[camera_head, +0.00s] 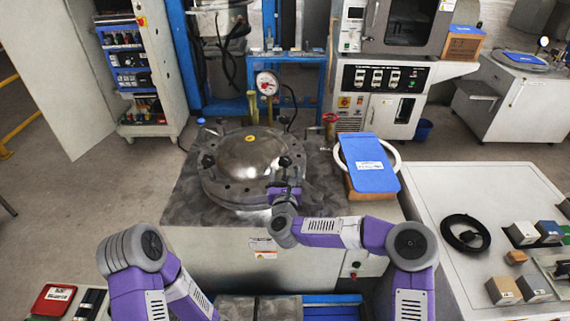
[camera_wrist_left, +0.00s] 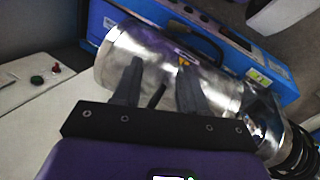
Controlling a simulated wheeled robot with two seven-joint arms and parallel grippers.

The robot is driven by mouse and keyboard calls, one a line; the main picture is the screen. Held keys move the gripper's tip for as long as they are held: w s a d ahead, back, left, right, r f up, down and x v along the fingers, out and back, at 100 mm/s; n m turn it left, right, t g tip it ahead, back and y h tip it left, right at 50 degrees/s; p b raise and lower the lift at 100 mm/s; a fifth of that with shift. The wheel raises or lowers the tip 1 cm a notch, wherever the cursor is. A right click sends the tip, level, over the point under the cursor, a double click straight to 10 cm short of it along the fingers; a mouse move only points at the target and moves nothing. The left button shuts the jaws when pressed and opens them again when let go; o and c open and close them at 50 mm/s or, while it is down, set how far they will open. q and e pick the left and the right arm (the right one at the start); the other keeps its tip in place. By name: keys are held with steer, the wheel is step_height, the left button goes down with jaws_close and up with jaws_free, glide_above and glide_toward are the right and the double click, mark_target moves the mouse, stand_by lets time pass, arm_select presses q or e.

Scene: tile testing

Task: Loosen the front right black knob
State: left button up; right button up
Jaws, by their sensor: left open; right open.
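A round metal vessel with a domed lid (camera_head: 245,160) sits on the dark top of the bench. One black knob (camera_head: 285,161) shows on the right of its rim and another black knob (camera_head: 208,160) on the left. My right gripper (camera_head: 281,191) is at the front right of the rim, just below the right knob in the picture, and hides that part of the rim. Whether a knob lies between its fingers cannot be seen. My left gripper (camera_wrist_left: 160,75) is open and empty in the left wrist view, with a shiny metal cylinder (camera_wrist_left: 160,62) behind its fingers.
A blue panel (camera_head: 369,160) and a white ring (camera_head: 396,154) lie right of the vessel. A pressure gauge (camera_head: 266,84) stands behind it. A side table (camera_head: 480,185) at the right holds a black cable coil (camera_head: 466,233) and several small blocks.

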mark_target(285, 166)
steer(key=shift+w+b, duration=0.5)
steer(key=shift+w, duration=2.55)
steer(key=shift+f, duration=0.1)
steer(key=c, duration=1)
